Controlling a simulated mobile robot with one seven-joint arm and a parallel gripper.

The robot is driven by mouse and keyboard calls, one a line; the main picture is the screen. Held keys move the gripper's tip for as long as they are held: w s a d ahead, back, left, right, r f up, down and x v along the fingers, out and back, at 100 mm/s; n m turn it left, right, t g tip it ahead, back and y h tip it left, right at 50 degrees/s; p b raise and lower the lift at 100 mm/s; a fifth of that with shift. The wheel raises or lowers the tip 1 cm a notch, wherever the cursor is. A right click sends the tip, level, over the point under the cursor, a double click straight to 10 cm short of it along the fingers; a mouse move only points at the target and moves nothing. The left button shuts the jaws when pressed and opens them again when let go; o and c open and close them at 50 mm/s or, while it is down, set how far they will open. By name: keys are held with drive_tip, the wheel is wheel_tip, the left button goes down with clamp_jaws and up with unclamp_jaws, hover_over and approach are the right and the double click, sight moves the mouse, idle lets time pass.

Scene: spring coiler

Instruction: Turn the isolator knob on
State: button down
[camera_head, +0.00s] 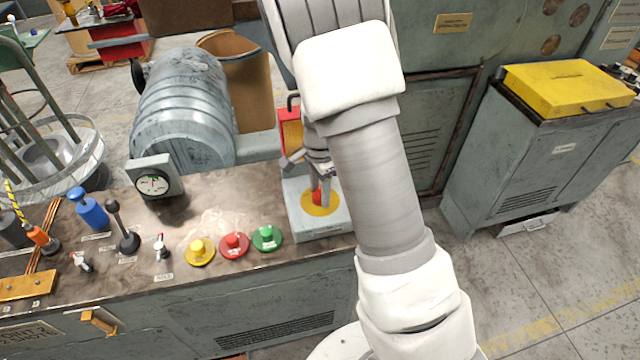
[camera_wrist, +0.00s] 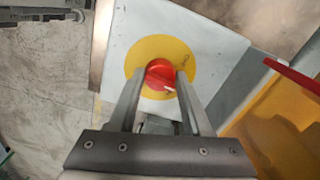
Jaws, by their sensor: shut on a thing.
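The isolator knob (camera_wrist: 160,75) is red with a small white mark. It sits on a round yellow plate (camera_wrist: 140,52) on a pale grey box. In the head view the knob (camera_head: 317,197) and yellow plate (camera_head: 310,208) show at the right end of the bench, partly hidden by my arm. My gripper (camera_wrist: 161,82) is above the plate with its two fingers on either side of the knob, shut on it. In the head view my gripper (camera_head: 321,180) comes down over the knob from above.
Left of the box are a green button (camera_head: 267,237), a red button (camera_head: 235,245) and a yellow button (camera_head: 199,251). A dial gauge (camera_head: 155,182) and levers stand farther left. A red and yellow object (camera_head: 290,132) stands close behind the box.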

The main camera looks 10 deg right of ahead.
sight(320, 192)
drive_tip(key=m+p, duration=0.3)
drive_tip(key=m, duration=0.1)
drive_tip(key=shift+r, duration=0.15)
drive_tip(key=shift+m+p, duration=1)
drive_tip(key=shift+m, duration=0.7)
drive_tip(key=shift+c, duration=1.7)
unclamp_jaws()
wheel_tip(320, 192, up, 17)
drive_tip(key=p, duration=0.2)
